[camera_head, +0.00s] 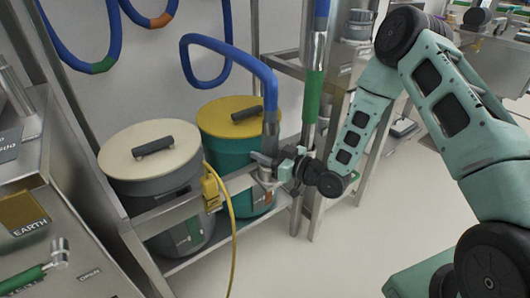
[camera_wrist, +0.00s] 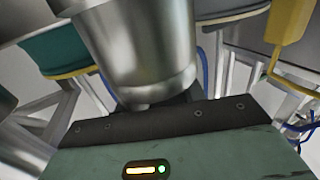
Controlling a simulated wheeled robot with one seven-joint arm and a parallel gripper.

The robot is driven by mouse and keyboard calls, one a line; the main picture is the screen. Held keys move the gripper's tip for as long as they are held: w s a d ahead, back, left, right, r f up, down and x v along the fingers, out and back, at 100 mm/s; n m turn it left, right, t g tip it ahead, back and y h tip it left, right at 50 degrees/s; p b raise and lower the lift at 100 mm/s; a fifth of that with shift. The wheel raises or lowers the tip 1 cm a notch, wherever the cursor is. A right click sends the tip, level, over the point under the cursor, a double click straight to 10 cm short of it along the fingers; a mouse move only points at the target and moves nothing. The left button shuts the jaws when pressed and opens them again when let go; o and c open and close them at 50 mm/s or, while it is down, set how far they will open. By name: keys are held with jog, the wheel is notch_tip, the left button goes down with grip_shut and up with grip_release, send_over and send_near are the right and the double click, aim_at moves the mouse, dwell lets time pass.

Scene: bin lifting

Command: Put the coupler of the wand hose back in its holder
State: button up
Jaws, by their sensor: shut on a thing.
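The blue wand hose (camera_head: 262,72) arches over and hangs down to a metal coupler (camera_head: 266,174) at its lower end. The coupler is a silver cylinder, large in the wrist view (camera_wrist: 140,50), where it looks tilted. My gripper (camera_head: 268,162) is shut on the coupler from the right, above the metal rail in front of the bins. In the wrist view, a dark edge of my gripper crosses just below the coupler. I cannot make out the holder clearly, nor whether the coupler's lower end touches anything.
A grey bin with a cream lid (camera_head: 140,150) and a teal bin with a yellow lid (camera_head: 230,118) stand behind the metal rail (camera_head: 165,207). A yellow fitting (camera_head: 212,188) with a hanging yellow cable is on the rail, left of the coupler. A steel bench (camera_head: 90,265) fills the lower left.

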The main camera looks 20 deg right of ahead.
dwell(0.3)
jog(key=o, duration=1.3)
jog(key=shift+f, duration=0.1)
jog(key=shift+c, duration=0.2)
jog(key=v, duration=1.7)
jog(key=shift+s+p, duration=0.2)
jog(key=shift+p, duration=0.25)
jog(key=shift+d, duration=0.15)
